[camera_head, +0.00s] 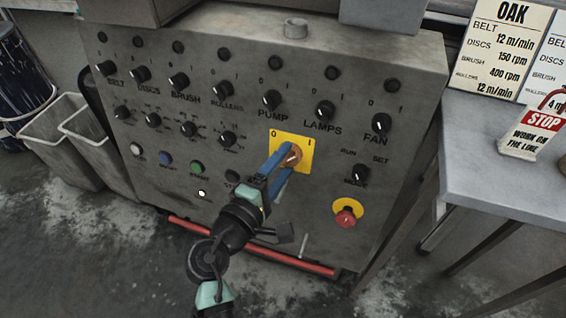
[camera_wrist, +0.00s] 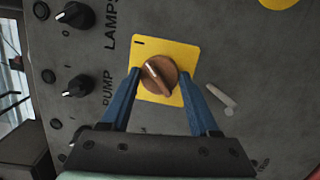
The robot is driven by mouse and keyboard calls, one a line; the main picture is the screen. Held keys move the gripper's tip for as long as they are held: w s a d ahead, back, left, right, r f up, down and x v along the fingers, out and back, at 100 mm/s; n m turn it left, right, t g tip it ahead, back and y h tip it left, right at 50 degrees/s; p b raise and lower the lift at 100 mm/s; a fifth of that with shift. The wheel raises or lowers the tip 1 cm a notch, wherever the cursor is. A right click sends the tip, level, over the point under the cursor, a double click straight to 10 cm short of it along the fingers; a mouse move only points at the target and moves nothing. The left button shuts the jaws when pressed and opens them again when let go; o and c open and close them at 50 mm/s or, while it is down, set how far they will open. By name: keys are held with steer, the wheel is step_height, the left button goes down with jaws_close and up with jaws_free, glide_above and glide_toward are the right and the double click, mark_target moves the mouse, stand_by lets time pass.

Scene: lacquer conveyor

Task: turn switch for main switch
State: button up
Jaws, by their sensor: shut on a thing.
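The main switch is a copper-brown rotary knob (camera_head: 293,155) on a yellow plate (camera_head: 306,146) marked 0 at upper left and I at upper right. My gripper (camera_head: 283,163) has its blue fingers at the knob, one on each side. In the wrist view the knob (camera_wrist: 158,75) sits between the fingertips of my gripper (camera_wrist: 160,76), which are shut on it. There its light pointer line slants to the upper left, on the side of the I mark. The 0 mark is hidden in that view.
Black knobs for pump (camera_head: 272,99), lamps (camera_head: 325,112) and fan (camera_head: 376,124) sit above on the grey panel (camera_head: 240,58). A red emergency button (camera_head: 346,217) on a yellow ring is at lower right. A table (camera_head: 480,180) with a stop sign (camera_head: 537,131) stands at right, grey bins (camera_head: 60,140) at left.

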steer(key=o, duration=1.4)
steer(key=shift+s, duration=0.1)
steer(key=p+v, duration=0.3)
steer(key=v, duration=0.9)
steer(key=shift+s+a, duration=0.3)
